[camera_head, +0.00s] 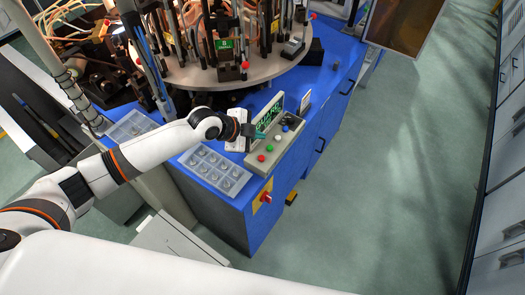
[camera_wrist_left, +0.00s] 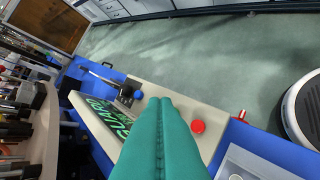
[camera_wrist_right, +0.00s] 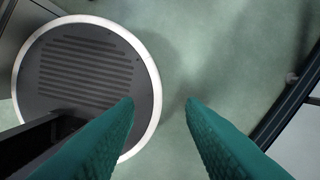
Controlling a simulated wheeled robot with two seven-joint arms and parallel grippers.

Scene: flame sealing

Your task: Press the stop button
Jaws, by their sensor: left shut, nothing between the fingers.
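The control box (camera_head: 272,160) is light beige and sits at the front corner of the blue cabinet. A red button (camera_head: 261,158) is on its near end, with a green button (camera_head: 269,148) and a white button (camera_head: 277,138) beyond it. My left gripper (camera_head: 258,134) is shut and empty, its teal fingers reaching over the box. In the left wrist view the fingers cover the middle of the box, and the red button (camera_wrist_left: 198,127) shows uncovered to their right. Contact with any button cannot be told. My right gripper (camera_wrist_right: 160,102) is open and empty above the floor.
A display with green lettering (camera_head: 269,117) stands behind the buttons. A red rotary switch (camera_head: 266,197) is on the cabinet side. Clear trays (camera_head: 215,170) lie on the blue top beside my left arm. A round machine table (camera_head: 230,75) stands behind. The floor at right is clear.

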